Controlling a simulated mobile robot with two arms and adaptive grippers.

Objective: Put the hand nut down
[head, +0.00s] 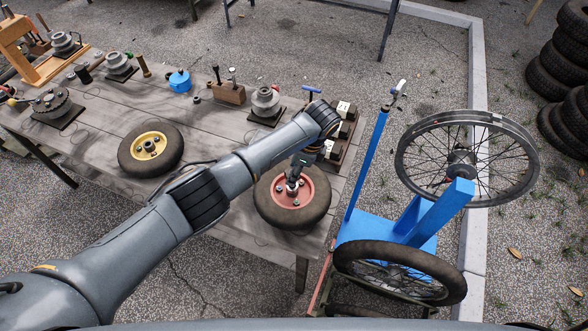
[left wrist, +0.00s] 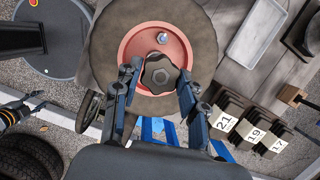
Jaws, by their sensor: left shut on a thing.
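The hand nut (left wrist: 158,74) is a dark lobed knob, seen between the fingers of my left gripper (left wrist: 158,84). That gripper is shut on it. The knob covers part of the red hub (left wrist: 128,58) of a black-tyred wheel (left wrist: 205,35), a little off the hub's middle; I cannot tell whether it touches the hub. In the head view my left gripper (head: 293,186) points down over the same red-hubbed wheel (head: 313,212), and the nut is mostly hidden there. A dark pronged end at the left wrist view's left edge looks like my right gripper (left wrist: 38,101); its opening is unclear.
The wheel lies on a wooden workbench (head: 225,215) near its right end. A yellow-hubbed wheel (head: 168,150) lies to its left. Numbered blocks (left wrist: 252,132) stand nearby. A blue stand (head: 420,215) with spoked wheels is right of the bench. Bare planks lie between the two wheels.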

